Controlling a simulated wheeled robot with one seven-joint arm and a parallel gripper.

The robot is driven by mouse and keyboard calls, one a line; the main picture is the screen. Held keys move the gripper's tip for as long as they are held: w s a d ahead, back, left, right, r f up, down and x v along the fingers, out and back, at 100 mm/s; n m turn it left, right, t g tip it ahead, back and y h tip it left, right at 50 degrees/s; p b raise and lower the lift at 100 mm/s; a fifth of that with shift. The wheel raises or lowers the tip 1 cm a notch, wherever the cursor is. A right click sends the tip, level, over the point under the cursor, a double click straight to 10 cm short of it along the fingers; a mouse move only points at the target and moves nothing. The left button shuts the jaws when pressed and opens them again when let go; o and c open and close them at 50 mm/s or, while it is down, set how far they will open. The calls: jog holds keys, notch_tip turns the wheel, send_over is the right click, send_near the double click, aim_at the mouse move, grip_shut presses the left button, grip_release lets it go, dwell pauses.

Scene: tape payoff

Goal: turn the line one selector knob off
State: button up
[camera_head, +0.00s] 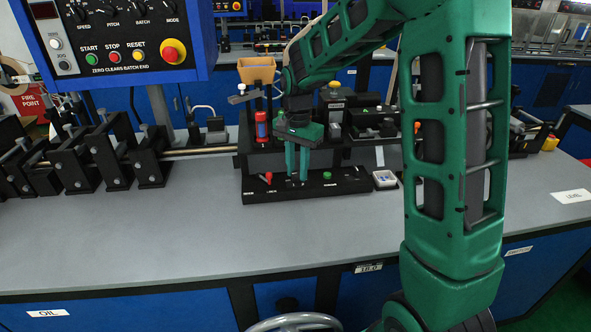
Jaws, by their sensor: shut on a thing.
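A low black control panel (255,192) stands on the grey bench, with small white labels along its front that are too small to read. My green gripper (297,179) points straight down over the panel, its two fingertips at panel height. It is shut on a small knob, which the fingers almost wholly hide. I cannot read whether it is the line one selector knob, nor which way it points. A red lever or knob (267,178) sits just left of the fingers. A green button (327,175) sits to their right.
A red cylinder (262,126) and a tan hopper (257,71) stand behind the panel. A small white tray (385,179) lies at its right end. Black roller stands (100,155) fill the bench's left. A blue control box (115,40) hangs upper left. The front bench is clear.

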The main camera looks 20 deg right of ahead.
aim_at(296, 173)
jog(key=shift+w+a+r+m, duration=0.1)
jog(key=shift+w+r+m, duration=0.1)
jog(key=shift+m, duration=0.2)
jog(key=o, duration=1)
jog(key=shift+f, duration=0.1)
jog(key=shift+o, duration=0.2)
jog(key=shift+s, duration=0.1)
notch_tip(296, 173, up, 11)
jog(key=shift+f, duration=0.15)
jog(key=s+d+n, duration=0.1)
jog(key=s+d, duration=0.3)
jog(key=s, duration=0.4)
jog(key=s+d+n, duration=0.2)
jog(key=s+d, duration=0.2)
jog(key=s, duration=0.4)
jog(key=s+d+f+n, duration=0.1)
jog(key=s+f, duration=0.2)
jog(key=s, duration=0.6)
jog(key=s+d+f+n, duration=0.1)
jog(key=s+f+n, duration=0.1)
jog(key=s, duration=0.7)
jog(key=shift+d+f, duration=0.25)
jog(key=shift+f, duration=0.25)
